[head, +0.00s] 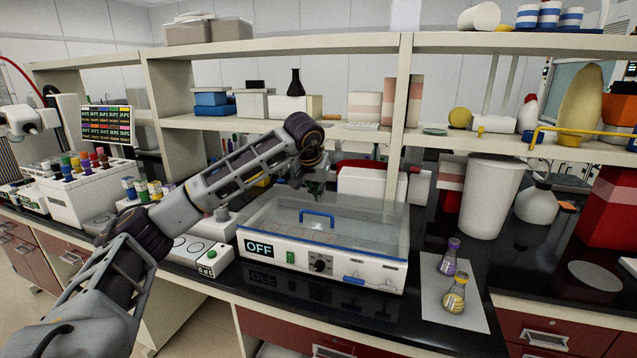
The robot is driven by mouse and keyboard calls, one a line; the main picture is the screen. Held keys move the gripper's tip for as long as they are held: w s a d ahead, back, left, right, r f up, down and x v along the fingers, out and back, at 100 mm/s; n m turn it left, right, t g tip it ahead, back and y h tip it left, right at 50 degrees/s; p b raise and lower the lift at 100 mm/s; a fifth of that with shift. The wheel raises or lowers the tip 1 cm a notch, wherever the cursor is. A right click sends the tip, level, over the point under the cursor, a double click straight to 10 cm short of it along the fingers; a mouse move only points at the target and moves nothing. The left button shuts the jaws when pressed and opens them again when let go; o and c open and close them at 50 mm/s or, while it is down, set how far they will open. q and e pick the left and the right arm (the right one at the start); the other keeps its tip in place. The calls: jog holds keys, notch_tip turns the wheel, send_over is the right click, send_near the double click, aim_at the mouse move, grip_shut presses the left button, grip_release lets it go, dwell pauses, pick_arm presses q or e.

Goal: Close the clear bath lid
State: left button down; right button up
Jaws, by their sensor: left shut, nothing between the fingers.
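The bath is a white box (330,269) with an "OFF" sign, a green switch and a black knob on its front. Its clear lid (365,222) with a blue handle (317,216) lies over the top, looking about level. I cannot tell whether its edge rests fully on the rim. My left arm reaches in from the left, above the bath's left side. My left gripper (314,186) points down near the back edge of the lid, shut and empty; its fingertips are small and dark, and contact with the lid is unclear. My right gripper is not in view.
A hotplate (202,255) is on the left. A loaded shelf (350,130) runs above the back of the black bench.

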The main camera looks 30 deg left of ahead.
aim_at(316, 213)
pick_arm(q)
jog(key=shift+s+f, duration=0.3)
jog(key=shift+f, duration=0.6)
jog(key=shift+s+d+f+b, duration=0.1)
jog(key=shift+s+f+b, duration=0.1)
jog(key=shift+f, duration=0.3)
jog(key=shift+s+d+f+b, duration=0.1)
jog(key=shift+s+f+b, duration=0.05)
jog(key=shift+f, duration=0.3)
jog(key=shift+s+f, duration=0.2)
jog(key=shift+f, duration=0.1)
jog(key=shift+s, duration=0.25)
jog(key=shift+w, duration=0.1)
jog(key=shift+w, duration=0.1)
jog(key=shift+r, duration=0.1)
